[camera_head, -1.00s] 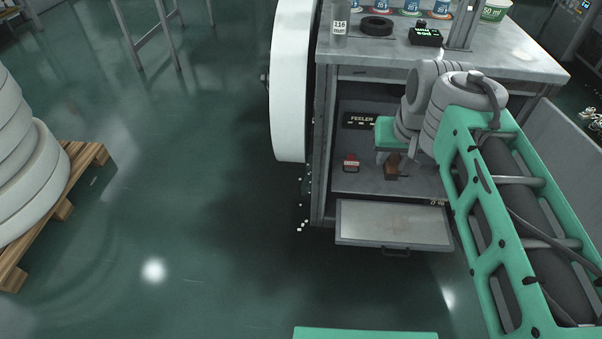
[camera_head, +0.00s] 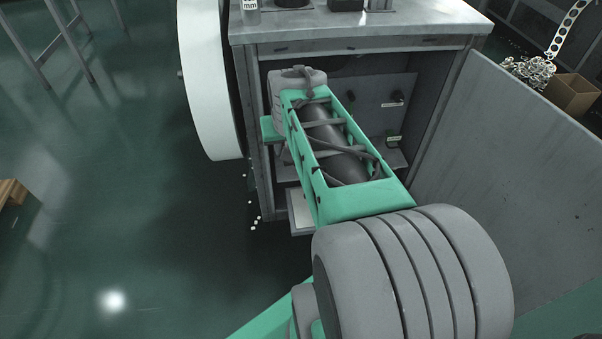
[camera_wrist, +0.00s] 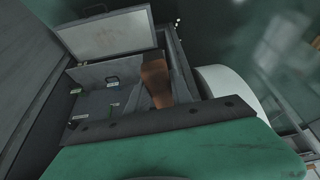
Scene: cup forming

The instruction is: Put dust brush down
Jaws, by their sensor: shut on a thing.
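The dust brush shows as a brown wooden handle (camera_wrist: 157,82) in the wrist view, sticking out past the dark edge of my gripper (camera_wrist: 160,128). Whether the brush touches the cabinet shelf (camera_wrist: 92,105) I cannot tell.
A pulled-out drawer (camera_wrist: 110,38) is in front of the cabinet, mostly hidden by my arm in the head view. A large white wheel (camera_head: 208,80) stands left of the cabinet, a grey panel (camera_head: 510,160) to its right. Small labels (camera_head: 392,104) mark the interior.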

